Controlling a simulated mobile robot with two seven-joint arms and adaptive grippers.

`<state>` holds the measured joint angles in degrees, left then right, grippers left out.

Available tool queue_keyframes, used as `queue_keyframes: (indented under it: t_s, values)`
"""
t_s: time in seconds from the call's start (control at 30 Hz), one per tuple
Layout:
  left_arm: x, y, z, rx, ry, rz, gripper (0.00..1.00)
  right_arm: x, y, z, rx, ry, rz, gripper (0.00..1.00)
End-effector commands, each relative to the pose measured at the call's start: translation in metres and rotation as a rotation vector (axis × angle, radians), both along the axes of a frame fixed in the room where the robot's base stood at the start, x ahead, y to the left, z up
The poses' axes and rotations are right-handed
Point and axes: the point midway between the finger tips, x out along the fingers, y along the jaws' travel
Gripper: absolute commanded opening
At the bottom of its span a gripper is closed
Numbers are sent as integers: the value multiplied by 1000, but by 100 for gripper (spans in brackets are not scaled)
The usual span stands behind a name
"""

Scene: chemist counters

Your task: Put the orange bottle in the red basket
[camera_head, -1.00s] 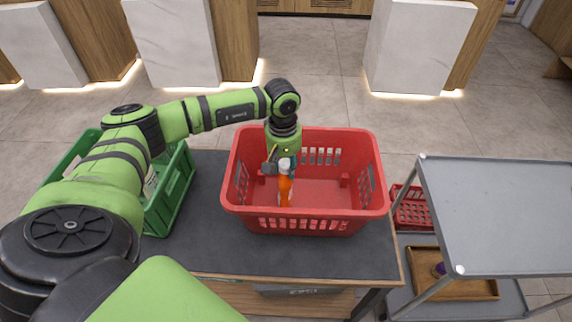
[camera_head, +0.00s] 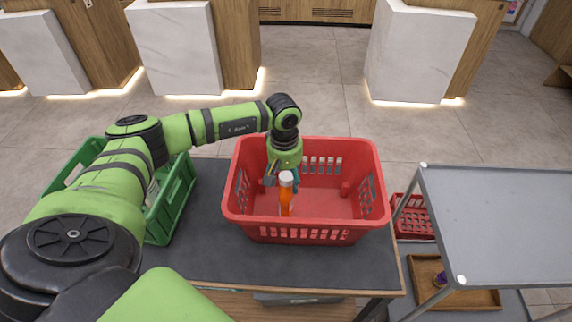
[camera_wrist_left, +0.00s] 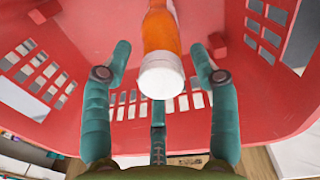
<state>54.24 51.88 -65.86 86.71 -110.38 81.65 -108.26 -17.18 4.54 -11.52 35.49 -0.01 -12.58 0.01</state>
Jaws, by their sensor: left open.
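The orange bottle (camera_head: 286,198) with a white cap stands inside the red basket (camera_head: 345,222), in its left half. In the left wrist view the bottle (camera_wrist_left: 162,33) shows its white cap toward the camera, between and just beyond the fingers. My left gripper (camera_head: 283,180) reaches down into the basket right behind the bottle. In the wrist view the teal fingers of the left gripper (camera_wrist_left: 160,65) are spread apart, with gaps to the bottle on both sides. My right gripper is not in view.
The basket stands on a dark table (camera_head: 210,255). A green basket (camera_head: 178,200) is at the left, partly hidden by my arm. A grey cart (camera_head: 505,220) stands at the right, with a small red basket (camera_head: 416,222) and a wooden tray (camera_head: 475,298) below its top.

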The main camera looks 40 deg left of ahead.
Motion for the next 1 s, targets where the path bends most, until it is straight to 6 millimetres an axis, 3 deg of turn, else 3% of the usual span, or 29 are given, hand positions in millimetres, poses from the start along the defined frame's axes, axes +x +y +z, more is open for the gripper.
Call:
queue_keyframes:
  t_s: [0.17, 0.4, 0.6, 1.0]
  values:
    - [1, 1, 28, 0, -8, -1, 60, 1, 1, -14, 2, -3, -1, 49]
    - [-1, 2, 81, -1, -7, 0, 60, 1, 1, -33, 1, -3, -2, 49]
    - [-2, 3, 110, 0, -4, 0, 60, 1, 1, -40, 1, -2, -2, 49]
    - [-3, 3, 121, -1, -1, -1, 60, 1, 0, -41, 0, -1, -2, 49]
